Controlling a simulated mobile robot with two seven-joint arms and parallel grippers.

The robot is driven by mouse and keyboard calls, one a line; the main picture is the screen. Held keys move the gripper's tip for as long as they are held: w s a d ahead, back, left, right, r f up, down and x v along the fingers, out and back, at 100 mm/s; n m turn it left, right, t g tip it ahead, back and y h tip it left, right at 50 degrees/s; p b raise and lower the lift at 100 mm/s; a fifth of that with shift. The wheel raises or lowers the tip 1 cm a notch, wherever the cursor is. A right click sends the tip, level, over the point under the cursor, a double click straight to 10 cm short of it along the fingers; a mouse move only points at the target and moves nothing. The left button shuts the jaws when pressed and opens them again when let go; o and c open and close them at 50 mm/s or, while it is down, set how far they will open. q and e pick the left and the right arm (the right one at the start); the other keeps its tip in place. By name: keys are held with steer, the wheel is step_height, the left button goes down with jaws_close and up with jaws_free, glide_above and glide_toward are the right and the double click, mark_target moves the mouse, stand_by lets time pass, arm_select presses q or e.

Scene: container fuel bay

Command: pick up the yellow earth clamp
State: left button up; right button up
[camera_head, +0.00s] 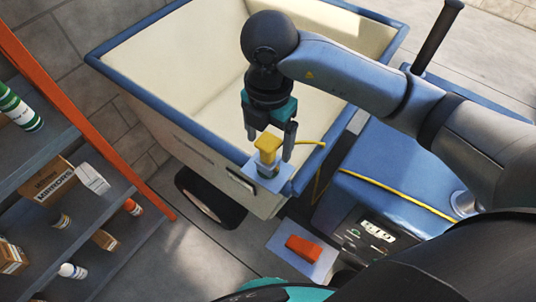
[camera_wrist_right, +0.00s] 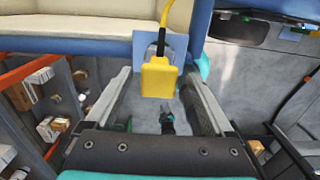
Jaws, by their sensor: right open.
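The yellow earth clamp (camera_head: 267,143) sits upright at a small pale blue plate (camera_head: 247,176) by the front rim of the cream-and-blue tub. It also shows in the right wrist view (camera_wrist_right: 158,80), with its yellow cable running away from its far end. My right gripper (camera_head: 269,150) is open, its two fingers apart on either side of the clamp. In the wrist view a gap shows between the clamp and each finger (camera_wrist_right: 158,92); I cannot tell whether the tips are level with it. My left gripper is not in view.
The tub (camera_head: 145,91) fills the upper middle, with a black wheel (camera_head: 208,203) below. A blue machine (camera_head: 395,165) stands at right, yellow cable across it. A red block (camera_head: 304,248) lies on a pale plate. Shelves (camera_head: 95,205) with boxes and bottles stand at left.

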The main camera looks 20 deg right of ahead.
steer(key=shift+f, duration=0.55)
step_height(320, 180, down, 4)
steer(key=shift+f, duration=0.4)
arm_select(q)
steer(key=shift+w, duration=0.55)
arm_select(e)
jaws_close()
